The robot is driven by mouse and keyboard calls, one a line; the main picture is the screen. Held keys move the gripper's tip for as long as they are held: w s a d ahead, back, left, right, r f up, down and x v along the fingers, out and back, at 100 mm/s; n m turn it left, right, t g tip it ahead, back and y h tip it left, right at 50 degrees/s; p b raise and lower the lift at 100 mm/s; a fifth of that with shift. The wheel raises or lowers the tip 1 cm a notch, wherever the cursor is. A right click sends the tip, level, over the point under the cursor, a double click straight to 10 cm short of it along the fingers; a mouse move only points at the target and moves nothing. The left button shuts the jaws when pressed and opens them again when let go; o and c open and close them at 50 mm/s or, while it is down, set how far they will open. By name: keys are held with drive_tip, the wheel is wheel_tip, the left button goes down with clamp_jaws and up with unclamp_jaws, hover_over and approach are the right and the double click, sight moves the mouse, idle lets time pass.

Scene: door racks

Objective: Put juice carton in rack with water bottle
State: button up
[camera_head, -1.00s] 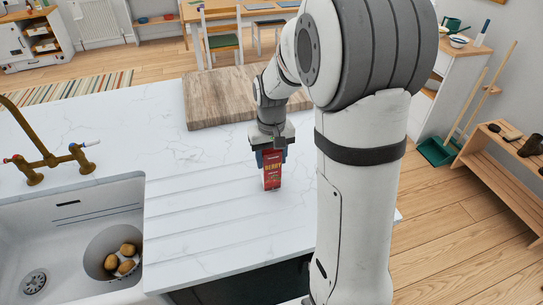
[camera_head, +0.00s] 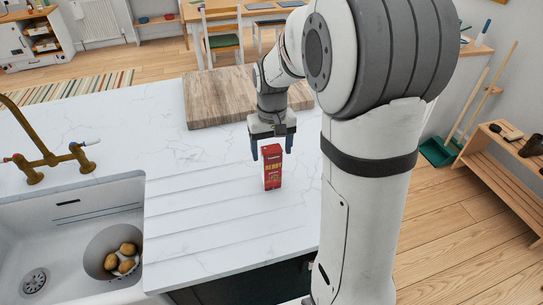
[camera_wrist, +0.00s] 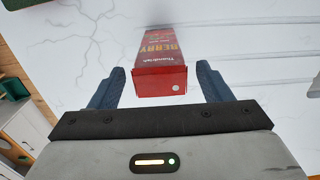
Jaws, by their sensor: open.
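A red juice carton (camera_head: 272,167) stands upright on the white marble counter, on its grooved part. It also shows in the wrist view (camera_wrist: 160,70), between and just beyond the fingertips. My gripper (camera_head: 271,151) is open, its blue-grey fingers apart on either side at the height of the carton's top. In the wrist view, gaps show between the carton and both fingers (camera_wrist: 160,85). I cannot make out a rack with a water bottle in these views.
A wooden board (camera_head: 222,100) lies on the counter behind the carton. A sink (camera_head: 75,235) with potatoes (camera_head: 123,257) and a brass tap (camera_head: 45,150) are at left. A wooden shelf rack (camera_head: 500,165) holding dark items stands on the floor at right.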

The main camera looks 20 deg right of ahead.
wheel_tip(320, 180, up, 8)
drive_tip(key=shift+r, duration=0.35)
drive_tip(key=shift+s+r, duration=0.25)
drive_tip(key=shift+s, duration=0.1)
drive_tip(key=s+a+f+t, duration=0.1)
drive_tip(key=s, duration=0.8)
drive_tip(key=s+a+f+t, duration=0.1)
drive_tip(key=s+f+t, duration=0.1)
drive_tip(key=s, duration=0.7)
drive_tip(key=shift+s, duration=0.35)
drive_tip(key=shift+c, duration=0.4)
